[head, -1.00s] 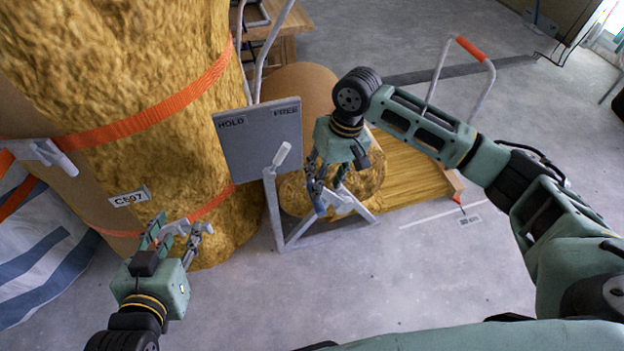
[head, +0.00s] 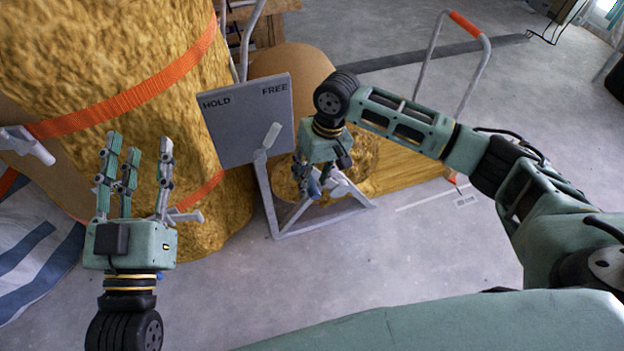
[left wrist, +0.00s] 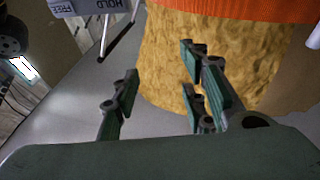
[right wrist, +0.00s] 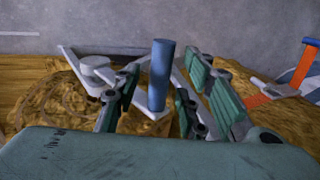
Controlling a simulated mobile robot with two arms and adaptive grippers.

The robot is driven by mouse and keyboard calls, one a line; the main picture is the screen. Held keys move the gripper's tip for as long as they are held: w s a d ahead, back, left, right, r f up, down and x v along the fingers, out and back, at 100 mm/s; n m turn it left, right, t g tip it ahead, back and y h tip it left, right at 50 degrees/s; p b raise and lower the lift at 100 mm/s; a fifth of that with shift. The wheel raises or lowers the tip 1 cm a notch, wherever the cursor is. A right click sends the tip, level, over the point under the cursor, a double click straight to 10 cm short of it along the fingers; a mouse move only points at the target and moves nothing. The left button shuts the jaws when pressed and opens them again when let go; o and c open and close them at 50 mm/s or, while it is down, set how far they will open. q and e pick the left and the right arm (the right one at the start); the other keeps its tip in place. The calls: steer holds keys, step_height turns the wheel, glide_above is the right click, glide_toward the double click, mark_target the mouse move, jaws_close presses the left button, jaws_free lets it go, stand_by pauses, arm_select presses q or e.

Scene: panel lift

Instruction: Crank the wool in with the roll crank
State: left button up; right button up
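A large golden wool bundle (head: 95,60) stands at the left, bound by orange straps. A wool roll (head: 362,148) lies behind a grey stand (head: 275,215). The crank's blue handle (right wrist: 160,75) rises between the fingers of my right gripper (right wrist: 160,95) in the right wrist view. Those fingers look spread around it, with gaps beside it. In the head view my right gripper (head: 310,183) hides most of the crank. My left gripper (head: 136,155) is open and empty, fingers pointing up in front of the bundle; it also shows in the left wrist view (left wrist: 165,85).
A grey board (head: 245,118) marked HOLD and FREE stands over the stand, with a pale lever (head: 272,137) at its lower edge. A cart handle (head: 465,25) with an orange grip rises behind. A striped bag (head: 35,260) lies at left. Floor in front is clear.

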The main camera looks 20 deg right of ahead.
steer(key=shift+a+f, duration=0.1)
steer(key=shift+f, duration=0.25)
steer(key=shift+c, duration=0.4)
jaws_close()
